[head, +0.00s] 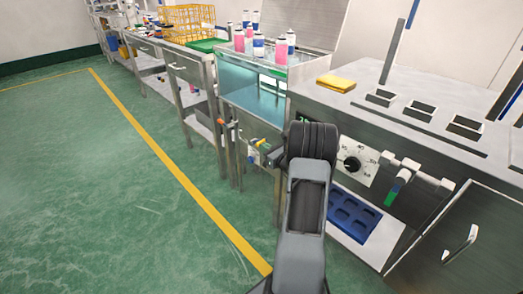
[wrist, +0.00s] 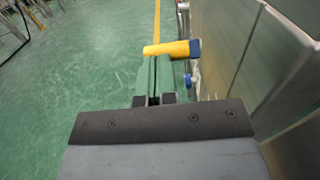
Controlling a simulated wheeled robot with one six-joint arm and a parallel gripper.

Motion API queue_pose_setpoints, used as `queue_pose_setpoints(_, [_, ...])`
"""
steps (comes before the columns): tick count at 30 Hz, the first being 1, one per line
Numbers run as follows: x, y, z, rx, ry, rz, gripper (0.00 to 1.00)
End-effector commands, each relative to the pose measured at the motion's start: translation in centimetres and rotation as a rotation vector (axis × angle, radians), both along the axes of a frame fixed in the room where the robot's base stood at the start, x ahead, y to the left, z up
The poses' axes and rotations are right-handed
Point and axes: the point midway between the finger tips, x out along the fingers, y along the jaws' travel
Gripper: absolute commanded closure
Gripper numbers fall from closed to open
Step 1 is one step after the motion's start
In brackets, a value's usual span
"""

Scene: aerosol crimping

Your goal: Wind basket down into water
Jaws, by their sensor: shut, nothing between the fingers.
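The glass-sided water bath (head: 238,80) stands in the middle of the head view, with blue-green water inside. Several pink and white-blue cans (head: 258,46) stand upright at its top; the basket under them is hard to make out. A yellow handle with a blue end (wrist: 172,48) lies crosswise just beyond my gripper (wrist: 153,60) in the wrist view. My gripper's green fingers are together and empty, their tips at or very near the handle; contact cannot be told. In the head view my arm partly hides this area in front of the bath.
A steel cabinet with a dial (head: 352,164) and a yellow cloth-like item (head: 336,83) stands to the right. A blue tray (head: 352,216) sits low beneath it. Benches with a yellow wire crate (head: 187,22) run off to the left. The green floor (head: 100,190) at left is clear.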

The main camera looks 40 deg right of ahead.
Motion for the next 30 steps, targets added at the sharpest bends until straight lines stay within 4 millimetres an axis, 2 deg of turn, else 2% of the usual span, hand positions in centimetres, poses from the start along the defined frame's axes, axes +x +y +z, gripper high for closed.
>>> queue_pose_setpoints(10, [-0.1, 0.1, -0.1, 0.002, 0.001, 0.001, 1.00])
queue_pose_setpoints(14, [-1.3, -0.1, 0.0, 0.002, 0.002, -0.002, 1.00])
queue_pose_setpoints(24, [-8.0, -0.8, 0.1, 0.003, 0.002, -0.003, 1.00])
queue_pose_setpoints(30, [-11.3, -1.1, 0.0, 0.002, 0.001, -0.002, 1.00])
